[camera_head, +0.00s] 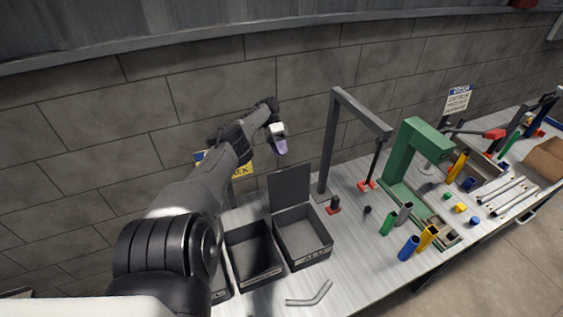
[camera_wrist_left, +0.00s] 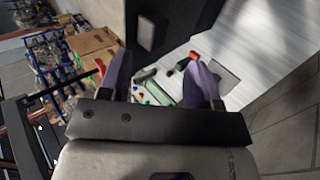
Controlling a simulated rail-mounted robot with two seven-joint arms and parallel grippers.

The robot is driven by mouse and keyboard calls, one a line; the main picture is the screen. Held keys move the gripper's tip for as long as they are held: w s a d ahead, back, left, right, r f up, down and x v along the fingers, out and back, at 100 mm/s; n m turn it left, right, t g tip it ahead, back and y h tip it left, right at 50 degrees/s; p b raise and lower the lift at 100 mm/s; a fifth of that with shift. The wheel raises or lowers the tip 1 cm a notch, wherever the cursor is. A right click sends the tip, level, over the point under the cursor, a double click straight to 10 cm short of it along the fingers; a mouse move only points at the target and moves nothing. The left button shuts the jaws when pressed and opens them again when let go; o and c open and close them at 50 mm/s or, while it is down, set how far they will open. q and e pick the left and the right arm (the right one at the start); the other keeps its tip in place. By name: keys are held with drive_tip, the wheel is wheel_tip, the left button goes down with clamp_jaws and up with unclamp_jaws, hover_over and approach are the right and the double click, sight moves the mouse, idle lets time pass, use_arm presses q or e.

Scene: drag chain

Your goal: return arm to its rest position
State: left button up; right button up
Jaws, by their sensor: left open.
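My left arm reaches in from the lower left in the head view. Its left gripper (camera_head: 279,143) is held in the air above the back of the bench, in front of the brick wall. In the left wrist view its two purple fingers (camera_wrist_left: 161,84) stand well apart, with nothing between them but the distant bench. The gripper is open and empty, touching nothing that I can see. My right gripper shows in neither view.
Below stand dark bins (camera_head: 253,262) and (camera_head: 304,236). To the right are a grey frame (camera_head: 334,140), a green press (camera_head: 408,150), coloured tubes (camera_head: 409,248) and a cardboard box (camera_head: 545,160). A bent grey tube (camera_head: 310,297) lies on the bench (camera_head: 352,262). A brick wall (camera_head: 130,110) is behind.

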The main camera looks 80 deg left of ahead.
use_arm(q)
drive_tip(key=shift+s+a+r, duration=0.1)
drive_tip(key=shift+a+r, duration=0.15)
drive_tip(key=shift+r, duration=0.1)
idle(0.4)
